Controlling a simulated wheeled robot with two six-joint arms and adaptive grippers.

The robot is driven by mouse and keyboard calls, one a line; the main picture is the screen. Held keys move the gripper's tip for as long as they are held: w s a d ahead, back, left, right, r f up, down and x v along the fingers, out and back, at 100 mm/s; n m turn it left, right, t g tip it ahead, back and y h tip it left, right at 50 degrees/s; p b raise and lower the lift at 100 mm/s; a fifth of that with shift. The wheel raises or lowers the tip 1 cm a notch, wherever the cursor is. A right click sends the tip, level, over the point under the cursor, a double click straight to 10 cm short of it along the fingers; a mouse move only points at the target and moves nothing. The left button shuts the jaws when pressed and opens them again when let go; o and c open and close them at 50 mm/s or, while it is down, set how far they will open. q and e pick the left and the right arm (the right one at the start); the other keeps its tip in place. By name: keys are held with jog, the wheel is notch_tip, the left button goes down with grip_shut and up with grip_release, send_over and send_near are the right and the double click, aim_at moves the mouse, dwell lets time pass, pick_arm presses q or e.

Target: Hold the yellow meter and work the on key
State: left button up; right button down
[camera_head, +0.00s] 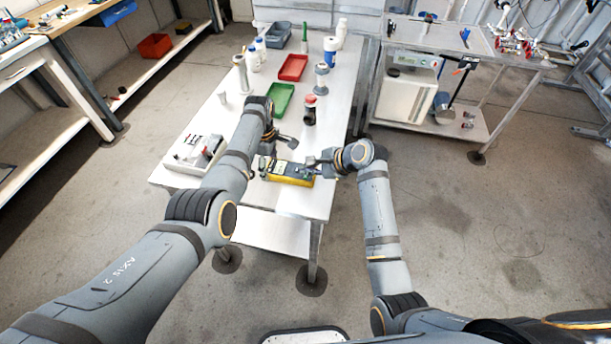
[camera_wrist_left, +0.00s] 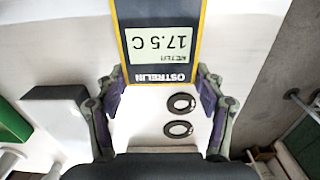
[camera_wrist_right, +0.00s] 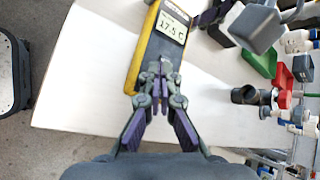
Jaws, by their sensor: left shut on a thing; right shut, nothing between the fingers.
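The yellow meter (camera_head: 289,173) with a dark face lies at the near end of the white table. Its lit display reads 17.5 C in the left wrist view (camera_wrist_left: 160,42) and also in the right wrist view (camera_wrist_right: 160,40). My left gripper (camera_wrist_left: 160,82) is shut on the meter's end by the display, one finger on each side. My right gripper (camera_wrist_right: 160,72) is shut and empty, its fingertips over the face at the other end. The fingers cover the on key's area, and I cannot tell whether they touch it.
Two dark rings (camera_wrist_left: 180,115) show on the white surface between my left fingers. A pale tray (camera_head: 190,153) stands left of my left arm. A green tray (camera_head: 280,102), a red tray (camera_head: 293,67) and several bottles stand farther back. The table's front right corner is bare.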

jog(key=shift+f, duration=0.2)
dwell(0.4)
jog(key=shift+f, duration=0.2)
jog(key=shift+f, duration=0.4)
dwell(0.5)
jog(key=shift+r, duration=0.8)
jog(key=shift+r, duration=2.55)
